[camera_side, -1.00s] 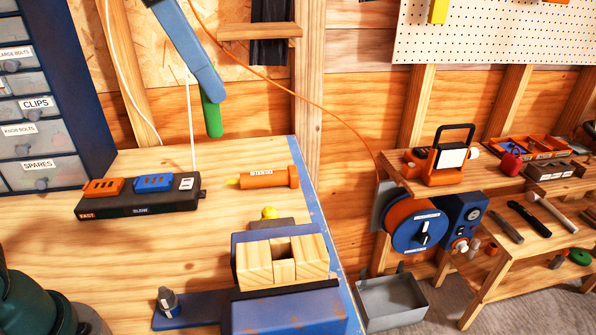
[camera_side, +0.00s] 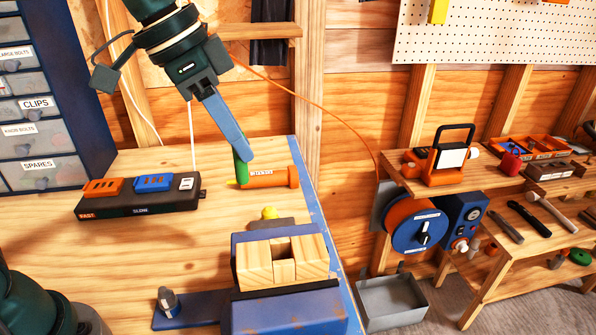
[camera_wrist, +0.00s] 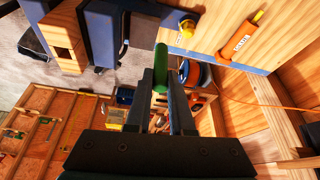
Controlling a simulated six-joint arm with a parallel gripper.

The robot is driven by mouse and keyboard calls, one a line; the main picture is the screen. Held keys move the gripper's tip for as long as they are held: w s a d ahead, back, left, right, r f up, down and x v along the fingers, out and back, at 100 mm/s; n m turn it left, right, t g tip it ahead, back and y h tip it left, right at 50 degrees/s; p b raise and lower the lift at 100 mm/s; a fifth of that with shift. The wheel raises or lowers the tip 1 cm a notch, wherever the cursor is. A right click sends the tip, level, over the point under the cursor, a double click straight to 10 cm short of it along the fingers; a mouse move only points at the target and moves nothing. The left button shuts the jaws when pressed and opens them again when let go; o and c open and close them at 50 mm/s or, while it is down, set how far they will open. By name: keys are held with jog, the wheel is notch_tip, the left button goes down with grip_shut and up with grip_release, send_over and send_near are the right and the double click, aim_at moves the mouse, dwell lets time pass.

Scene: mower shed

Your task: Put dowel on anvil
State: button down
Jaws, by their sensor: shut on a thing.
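The green dowel (camera_side: 242,170) is held upright, slightly tilted, at the tips of my gripper (camera_side: 246,156) in the side view. The dowel (camera_wrist: 161,65) also shows between the two fingers of my gripper (camera_wrist: 161,84) in the wrist view. The vise (camera_side: 290,314) stands at the front of the bench with wooden blocks (camera_side: 283,258) in its jaws. A grey flat part (camera_side: 265,225) behind the jaws may be the anvil; a yellow knob (camera_side: 269,212) shows at it. My gripper is behind and left of the vise.
An orange labelled tube (camera_side: 273,178) lies right of the dowel, partly overlapped by it in the side view. A black charger-like strip (camera_side: 140,200) lies left. The bench's blue edge (camera_side: 322,228) runs along the right. Bare bench lies between strip and vise.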

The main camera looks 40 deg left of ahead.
jog(key=shift+w+d+f, duration=0.1)
jog(key=shift+d+f, duration=0.7)
jog(key=shift+f, duration=0.35)
jog(key=shift+w+d+f, duration=0.1)
jog(key=shift+d+f, duration=0.65)
jog(key=shift+f, duration=0.4)
jog(key=shift+d+f, duration=0.8)
jog(key=shift+f, duration=0.35)
jog(key=shift+f, duration=0.1)
jog(key=c, duration=0.8)
grip_release()
